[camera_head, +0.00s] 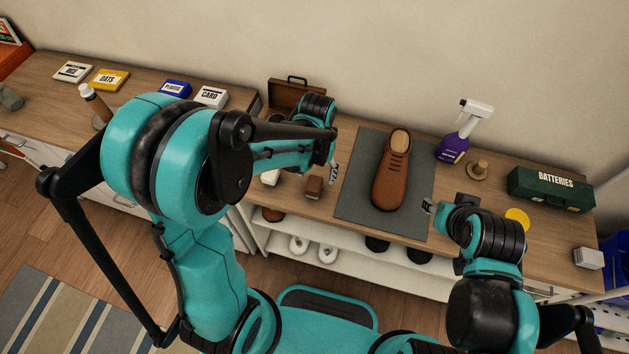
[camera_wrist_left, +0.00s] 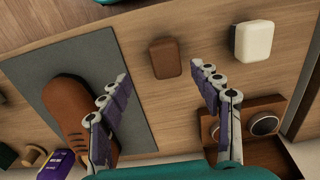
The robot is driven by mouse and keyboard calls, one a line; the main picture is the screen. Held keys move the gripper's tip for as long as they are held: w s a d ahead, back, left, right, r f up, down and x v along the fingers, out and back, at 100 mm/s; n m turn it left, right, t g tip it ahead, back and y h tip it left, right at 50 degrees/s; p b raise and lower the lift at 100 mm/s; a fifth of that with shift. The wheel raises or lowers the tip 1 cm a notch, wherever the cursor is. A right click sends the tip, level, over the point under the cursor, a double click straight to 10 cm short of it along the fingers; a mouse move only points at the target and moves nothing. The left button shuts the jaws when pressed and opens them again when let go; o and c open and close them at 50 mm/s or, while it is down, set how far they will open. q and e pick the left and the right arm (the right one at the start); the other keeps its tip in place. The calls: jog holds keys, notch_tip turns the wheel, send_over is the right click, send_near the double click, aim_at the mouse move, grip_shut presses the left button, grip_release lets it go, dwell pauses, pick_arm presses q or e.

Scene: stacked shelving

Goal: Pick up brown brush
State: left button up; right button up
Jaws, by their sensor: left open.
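The brown brush (camera_head: 314,187) is a small rounded block lying on the wooden bench, left of the grey mat. It also shows in the left wrist view (camera_wrist_left: 165,58), beyond and between my spread fingertips. My left gripper (camera_head: 333,172) is open and empty, close to the brush at its upper right in the head view. I see no contact. My right gripper (camera_head: 428,207) is at the mat's right edge; its jaw opening is too small to read.
A brown shoe (camera_head: 391,175) lies on the grey mat (camera_head: 358,190). A white block (camera_head: 270,177) lies left of the brush. An open brown box (camera_wrist_left: 268,103) holds round tins. A spray bottle (camera_head: 457,146), wooden knob (camera_head: 478,170) and green batteries box (camera_head: 551,188) stand right.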

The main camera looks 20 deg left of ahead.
aim_at(314, 183)
pick_arm(q)
jog(key=f, duration=0.2)
jog(key=f+b, duration=0.1)
jog(key=f, duration=0.2)
jog(key=f+b, duration=0.1)
jog(key=f, duration=0.1)
jog(key=shift+w+a+f, duration=0.15)
jog(key=shift+w+a, duration=0.05)
jog(key=shift+a, duration=0.2)
jog(key=c, duration=1.3)
